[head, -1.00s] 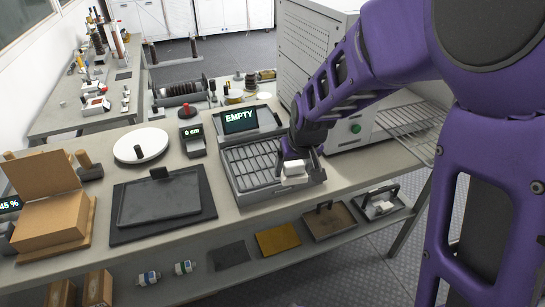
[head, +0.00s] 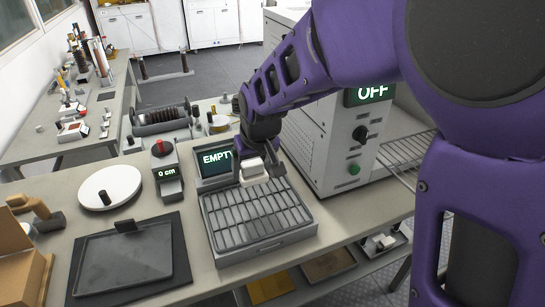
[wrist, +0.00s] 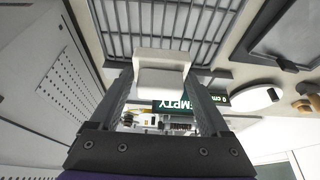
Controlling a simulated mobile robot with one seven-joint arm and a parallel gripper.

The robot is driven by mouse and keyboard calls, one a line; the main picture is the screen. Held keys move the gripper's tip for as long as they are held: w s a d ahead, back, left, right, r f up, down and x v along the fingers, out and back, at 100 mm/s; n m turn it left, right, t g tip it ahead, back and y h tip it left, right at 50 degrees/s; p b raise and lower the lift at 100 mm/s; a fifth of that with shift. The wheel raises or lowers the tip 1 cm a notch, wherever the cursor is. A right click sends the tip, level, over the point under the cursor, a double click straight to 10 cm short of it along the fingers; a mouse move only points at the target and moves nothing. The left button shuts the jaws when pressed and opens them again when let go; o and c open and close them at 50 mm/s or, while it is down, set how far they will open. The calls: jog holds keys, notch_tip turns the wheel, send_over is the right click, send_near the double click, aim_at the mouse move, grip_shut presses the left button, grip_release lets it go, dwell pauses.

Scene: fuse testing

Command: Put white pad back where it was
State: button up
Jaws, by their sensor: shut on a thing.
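The white pad (head: 251,171), a small white block, is held in my gripper (head: 257,177). In the wrist view the white pad (wrist: 160,68) sits between the two dark fingers of my gripper (wrist: 160,84), which are shut on it. My gripper is above the back edge of the gridded metal tray (head: 261,246), in front of the screen reading EMPTY (head: 214,158). The pad appears raised clear of the tray. The tray's visible slots look empty. My wrist hides part of the screen.
A grey machine (head: 330,150) reading OFF stands right of the tray. A dark flat pan (head: 120,262), a white disc (head: 109,187) and a red-topped gauge (head: 167,172) are to the left. A lower-shelf tray holds a white object (head: 383,241).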

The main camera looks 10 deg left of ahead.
aim_at(253, 202)
notch_tip(253, 202, down, 9)
jog(key=shift+s+r+b, duration=0.1)
jog(key=shift+b, duration=0.25)
jog(key=shift+f, duration=0.3)
jog(key=o, duration=1.2)
jog(key=shift+c, duration=0.2)
jog(key=shift+r, duration=0.1)
jog(key=shift+r, duration=0.1)
jog(key=shift+r, duration=0.3)
jog(key=p+v, duration=0.1)
jog(key=v, duration=1)
jog(key=shift+r, duration=0.25)
